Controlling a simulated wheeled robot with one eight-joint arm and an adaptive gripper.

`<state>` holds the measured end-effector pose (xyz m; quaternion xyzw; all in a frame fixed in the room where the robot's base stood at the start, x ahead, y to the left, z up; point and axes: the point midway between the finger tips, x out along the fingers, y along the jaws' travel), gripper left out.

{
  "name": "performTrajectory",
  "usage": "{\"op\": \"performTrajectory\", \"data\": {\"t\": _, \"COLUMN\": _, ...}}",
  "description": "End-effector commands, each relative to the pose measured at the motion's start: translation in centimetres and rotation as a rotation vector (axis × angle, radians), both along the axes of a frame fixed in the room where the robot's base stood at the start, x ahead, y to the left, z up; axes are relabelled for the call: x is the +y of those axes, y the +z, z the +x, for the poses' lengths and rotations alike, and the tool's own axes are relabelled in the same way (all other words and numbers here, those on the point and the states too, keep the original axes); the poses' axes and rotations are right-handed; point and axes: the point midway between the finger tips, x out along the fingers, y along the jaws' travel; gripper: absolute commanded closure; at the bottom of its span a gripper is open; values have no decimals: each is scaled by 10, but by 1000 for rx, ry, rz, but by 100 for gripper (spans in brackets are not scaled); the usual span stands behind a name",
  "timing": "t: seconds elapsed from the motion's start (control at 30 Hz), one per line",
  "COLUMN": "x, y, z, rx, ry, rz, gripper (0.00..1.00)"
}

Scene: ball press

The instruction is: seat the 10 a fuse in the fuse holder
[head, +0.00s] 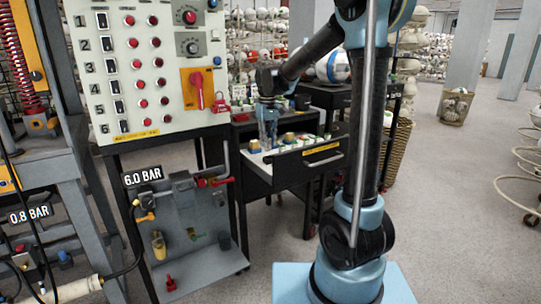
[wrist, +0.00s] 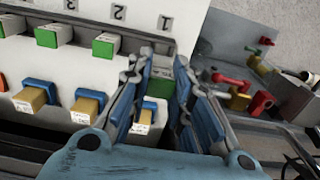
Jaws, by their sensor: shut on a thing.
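My gripper (head: 268,142) hangs over an open drawer (head: 318,175) in the head view, too small there to show its hold. In the wrist view my gripper (wrist: 163,62) has its blue-padded fingers on either side of a green block (wrist: 160,87), which looks like the fuse and sits out of line with the other green blocks. Its rating cannot be read. Beside and below it stand several gold blocks (wrist: 88,106) in blue bases with small labels. I cannot tell which part is the fuse holder.
Green blocks (wrist: 105,45) stand in a row under printed numbers. A control panel (head: 150,65) with numbered rows and an orange plate (head: 204,90) stands left of the drawer. A grey cart (head: 195,250) with fittings is below it. Grey floor (head: 455,220) is open at right.

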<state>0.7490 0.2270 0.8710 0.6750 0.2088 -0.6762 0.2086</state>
Motion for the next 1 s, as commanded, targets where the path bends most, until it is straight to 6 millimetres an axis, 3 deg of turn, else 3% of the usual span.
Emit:
{"op": "performTrajectory", "data": {"t": 0.47, "x": -5, "y": -48, "z": 2, "rx": 0, "ry": -8, "rz": 0, "gripper": 100}}
{"op": "performTrajectory", "data": {"t": 1.0, "x": -5, "y": -57, "z": 1, "rx": 0, "ry": -7, "rz": 0, "gripper": 100}}
